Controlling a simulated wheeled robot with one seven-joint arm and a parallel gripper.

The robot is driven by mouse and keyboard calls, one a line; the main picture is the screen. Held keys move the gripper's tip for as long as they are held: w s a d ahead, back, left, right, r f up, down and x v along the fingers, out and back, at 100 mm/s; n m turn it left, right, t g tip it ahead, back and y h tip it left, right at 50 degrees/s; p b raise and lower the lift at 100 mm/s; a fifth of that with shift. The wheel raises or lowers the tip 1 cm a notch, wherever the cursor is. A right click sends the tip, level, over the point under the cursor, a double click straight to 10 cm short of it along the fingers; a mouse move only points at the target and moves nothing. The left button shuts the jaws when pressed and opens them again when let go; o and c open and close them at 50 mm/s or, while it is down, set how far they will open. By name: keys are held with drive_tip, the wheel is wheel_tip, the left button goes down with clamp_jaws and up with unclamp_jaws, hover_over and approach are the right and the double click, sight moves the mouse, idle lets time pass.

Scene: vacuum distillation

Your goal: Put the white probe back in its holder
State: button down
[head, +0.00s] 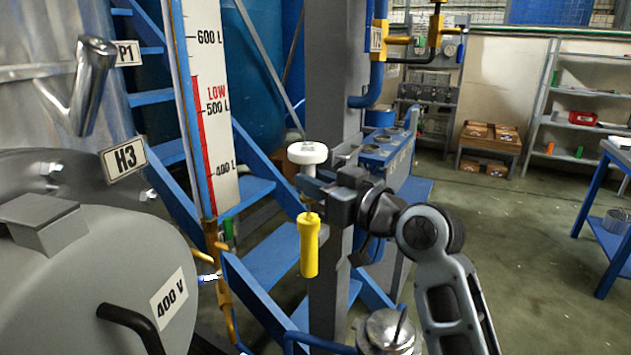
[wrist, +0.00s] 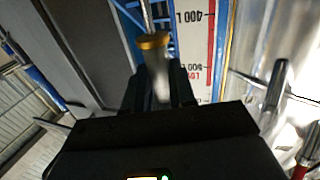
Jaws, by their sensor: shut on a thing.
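The white probe (head: 307,154) shows a round white cap and a short white stem in the head view. My gripper (head: 310,188) is shut on it just below the cap and holds it upright. A yellow cylinder (head: 309,247) hangs upright directly below my gripper; I cannot tell whether it joins the probe. In the wrist view, a blurred pale piece of the probe (wrist: 160,84) sits between my fingers, with a yellow ring (wrist: 153,41) and a thin metal rod (wrist: 147,16) beyond it. I cannot make out the holder with certainty.
A level scale board (head: 212,110) and blue stairs (head: 262,190) stand behind and left. A grey post (head: 330,90) is close behind my gripper. A grey vessel (head: 90,260) fills the lower left. A blue rack with round openings (head: 385,150) stands behind; open floor lies right.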

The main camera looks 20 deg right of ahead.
drive_tip(key=shift+f+b, duration=1.55)
drive_tip(key=shift+f, duration=0.3)
drive_tip(key=c, duration=0.8)
unclamp_jaws()
drive_tip(key=shift+c, duration=0.2)
drive_tip(key=v, duration=0.7)
drive_tip(key=shift+s+b, duration=0.4)
drive_tip(key=shift+d, duration=0.1)
